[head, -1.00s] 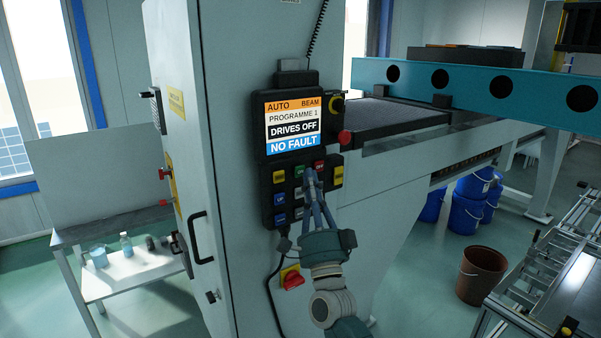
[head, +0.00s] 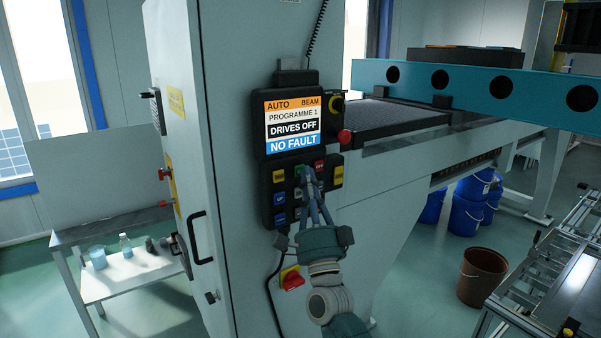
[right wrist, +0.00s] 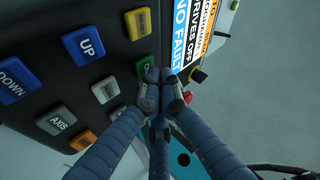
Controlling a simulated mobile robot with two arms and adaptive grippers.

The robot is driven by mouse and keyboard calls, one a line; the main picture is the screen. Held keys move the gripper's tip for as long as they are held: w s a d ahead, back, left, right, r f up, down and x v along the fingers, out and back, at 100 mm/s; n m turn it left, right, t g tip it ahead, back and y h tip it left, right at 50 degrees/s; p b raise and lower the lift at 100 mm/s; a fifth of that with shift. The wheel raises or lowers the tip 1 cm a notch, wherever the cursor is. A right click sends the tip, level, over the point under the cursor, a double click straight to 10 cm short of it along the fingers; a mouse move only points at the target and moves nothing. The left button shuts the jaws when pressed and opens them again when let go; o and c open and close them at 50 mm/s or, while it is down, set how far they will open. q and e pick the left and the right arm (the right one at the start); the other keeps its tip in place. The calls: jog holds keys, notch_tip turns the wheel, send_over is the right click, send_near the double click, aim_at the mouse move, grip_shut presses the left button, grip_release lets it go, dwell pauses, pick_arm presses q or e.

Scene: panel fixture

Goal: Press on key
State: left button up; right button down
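The black control panel (head: 267,213) hangs on the grey machine column. Its screen (head: 293,125) reads AUTO, BEAM, PROGRAMME 1, DRIVES OFF, NO FAULT. The green key (head: 298,171) is in the top key row, between a yellow key and a red key. In the right wrist view the green key (right wrist: 144,65) is partly hidden behind the fingertips, with only the start of its label showing. My right gripper (head: 309,171) has its fingers drawn together, empty, with the tips in front of the panel beside the green key. I cannot tell whether they touch it. My left gripper is out of view.
Near the green key are a red key (head: 319,166), a yellow key (head: 278,176) and a blue UP key (right wrist: 90,43). A red knob (head: 345,137) sticks out right of the screen. A red and yellow switch (head: 291,278) and hanging cable are below.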

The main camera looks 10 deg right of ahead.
jog(key=shift+w+a+b, duration=0.15)
jog(key=shift+w+b, duration=0.15)
jog(key=shift+w, duration=0.05)
jog(key=shift+s, duration=0.1)
dwell(0.5)
jog(key=shift+s+d+p, duration=0.3)
jog(key=shift+s+p, duration=0.1)
jog(key=shift+s, duration=0.3)
jog(key=s, duration=0.1)
jog(key=s+d+p, duration=0.1)
jog(key=s, duration=0.1)
jog(key=s+p, duration=0.1)
jog(key=shift+s+d, duration=0.35)
dwell(0.3)
